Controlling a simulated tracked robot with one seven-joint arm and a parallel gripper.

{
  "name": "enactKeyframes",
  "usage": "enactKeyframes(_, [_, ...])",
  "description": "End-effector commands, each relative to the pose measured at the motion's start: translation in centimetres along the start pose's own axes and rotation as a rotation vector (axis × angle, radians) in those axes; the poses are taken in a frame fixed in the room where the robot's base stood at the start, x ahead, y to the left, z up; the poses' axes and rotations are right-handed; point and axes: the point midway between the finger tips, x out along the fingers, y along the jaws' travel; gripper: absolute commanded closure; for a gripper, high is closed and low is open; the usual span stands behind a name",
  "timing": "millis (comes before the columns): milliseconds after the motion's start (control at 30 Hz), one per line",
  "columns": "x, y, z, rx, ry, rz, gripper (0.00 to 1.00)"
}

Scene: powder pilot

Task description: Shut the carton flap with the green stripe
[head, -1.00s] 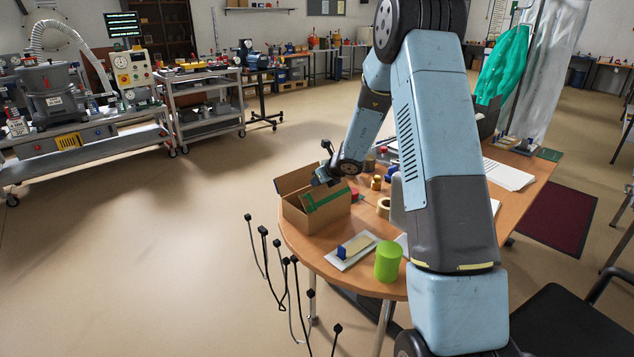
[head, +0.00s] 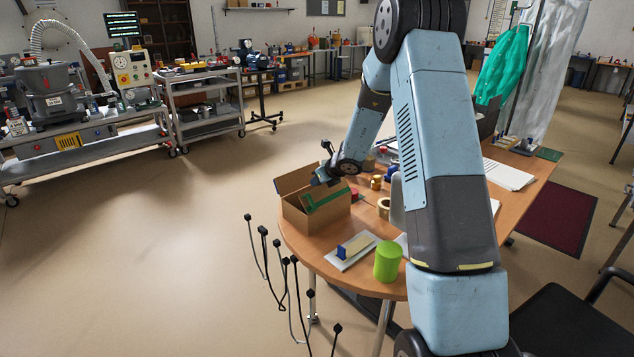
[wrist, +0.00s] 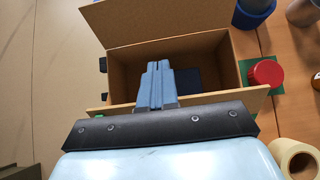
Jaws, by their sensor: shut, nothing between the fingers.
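The open cardboard carton (head: 293,216) stands on the left end of the wooden table. Its flap with the green stripe (head: 328,201) is on the near side, raised and tilted. In the wrist view this flap (wrist: 215,103) shows nearly edge-on, partly hidden by my gripper. A second, plain flap (wrist: 165,22) stands open on the far side. My gripper (wrist: 156,68) is shut and empty, its fingers over the carton's opening beyond the near flap's edge. In the head view my gripper (head: 322,177) is at the carton's top; I cannot tell whether it touches the flap.
A red-topped container (wrist: 266,74) stands close to the carton's right side. A tape roll (head: 383,207), a lime-green cylinder (head: 388,261) and a white board with a blue-ended block (head: 351,252) are on the table nearer me. Cables on thin stands (head: 285,262) are left of the table.

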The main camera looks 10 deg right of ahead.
Motion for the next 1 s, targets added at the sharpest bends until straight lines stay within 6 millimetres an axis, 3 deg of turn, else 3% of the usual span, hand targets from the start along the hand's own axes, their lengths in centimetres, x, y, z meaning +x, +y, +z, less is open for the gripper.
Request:
enactKeyframes(667, [-1.5,0.0,1.2,0.000,-0.001,0.000,1.00])
enactKeyframes(900, [-4.3,0.2,1.8,-0.008,-0.002,0.005,1.00])
enactKeyframes(1000, [-5.5,0.3,3.0,-0.011,-0.003,0.007,1.00])
